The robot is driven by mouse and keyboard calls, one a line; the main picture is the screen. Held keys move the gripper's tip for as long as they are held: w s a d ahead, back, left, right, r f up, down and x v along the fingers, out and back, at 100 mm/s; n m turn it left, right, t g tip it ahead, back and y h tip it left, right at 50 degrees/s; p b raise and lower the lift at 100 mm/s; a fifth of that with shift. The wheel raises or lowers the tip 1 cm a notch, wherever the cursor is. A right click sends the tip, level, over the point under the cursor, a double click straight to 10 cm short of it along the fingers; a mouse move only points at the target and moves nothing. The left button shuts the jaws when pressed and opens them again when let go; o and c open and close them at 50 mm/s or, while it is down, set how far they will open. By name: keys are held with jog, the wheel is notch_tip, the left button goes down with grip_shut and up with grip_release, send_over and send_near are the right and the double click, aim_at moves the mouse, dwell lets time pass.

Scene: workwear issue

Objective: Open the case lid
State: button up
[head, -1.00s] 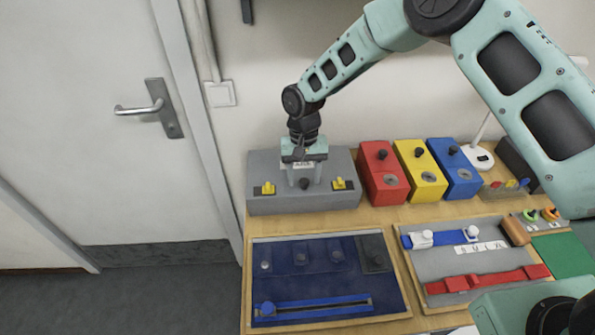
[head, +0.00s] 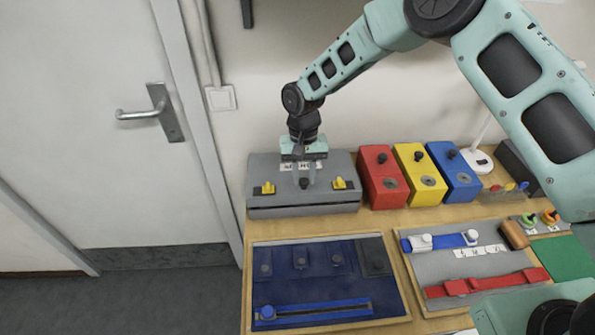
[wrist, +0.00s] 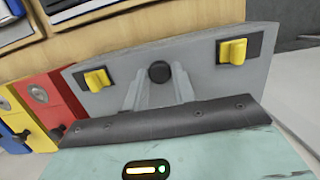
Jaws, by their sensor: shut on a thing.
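The grey case (head: 262,213) stands at the back left of the bench. Its lid (head: 330,170) carries a dark round knob (wrist: 159,71) at the front middle and two yellow latches, left (head: 265,187) and right (head: 340,183). The latches also show in the wrist view, one at the left (wrist: 97,79) and one at the right (wrist: 232,51). My gripper (head: 304,182) reaches down over the lid and is shut on the knob, one finger on each side. A dark seam runs along the case front below the lid edge. The inside of the case is hidden.
Red (head: 381,178), yellow (head: 419,175) and blue (head: 453,171) boxes stand close to the right of the case. A dark blue tray (head: 345,290) lies in front, with a grey tray (head: 440,272) holding straps beside it. The wall is close behind.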

aim_at(302, 176)
jog(key=shift+w+r, duration=0.45)
jog(key=shift+r, duration=0.4)
jog(key=shift+w+r, duration=0.1)
jog(key=shift+w+r+p, duration=0.5)
jog(key=shift+w+r, duration=0.1)
jog(key=shift+r, duration=0.3)
jog(key=shift+w+r, duration=0.2)
jog(key=shift+r, duration=0.1)
jog(key=shift+w+r, duration=0.5)
jog(key=shift+w+r+p, duration=0.3)
jog(key=shift+w+r, duration=0.25)
